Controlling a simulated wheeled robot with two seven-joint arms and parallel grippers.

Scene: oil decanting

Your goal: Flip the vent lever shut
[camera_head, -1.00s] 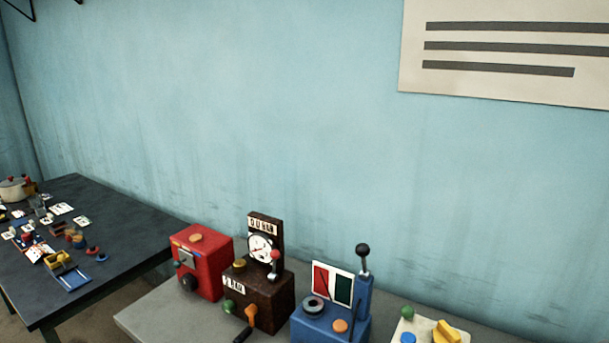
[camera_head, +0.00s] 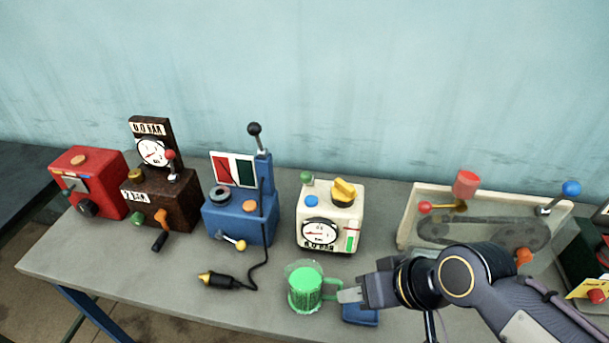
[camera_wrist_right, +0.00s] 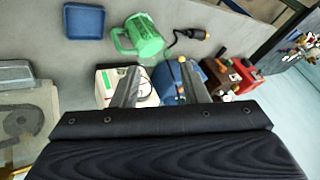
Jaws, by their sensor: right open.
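Several machines carry levers, and I cannot tell which is the vent lever. A black-knobbed lever (camera_head: 255,130) stands upright on the blue machine (camera_head: 240,222). A red-knobbed lever (camera_head: 170,157) is on the brown gauge box (camera_head: 175,205). A blue-knobbed lever (camera_head: 570,189) leans at the right of the beige belt machine (camera_head: 406,230). My right gripper (camera_head: 347,295) is open beside the handle of a green mug (camera_head: 303,288). In the right wrist view my open fingers (camera_wrist_right: 158,82) point toward the cream gauge machine (camera_wrist_right: 103,81) and blue machine (camera_wrist_right: 163,76). My left gripper is out of view.
The cream machine (camera_head: 343,200) has a yellow knob (camera_head: 343,190). A red machine (camera_head: 100,175) stands at far left. A black plug (camera_head: 222,281) on a cable lies on the grey table (camera_head: 120,265). A blue tray (camera_head: 360,316) is under my right gripper.

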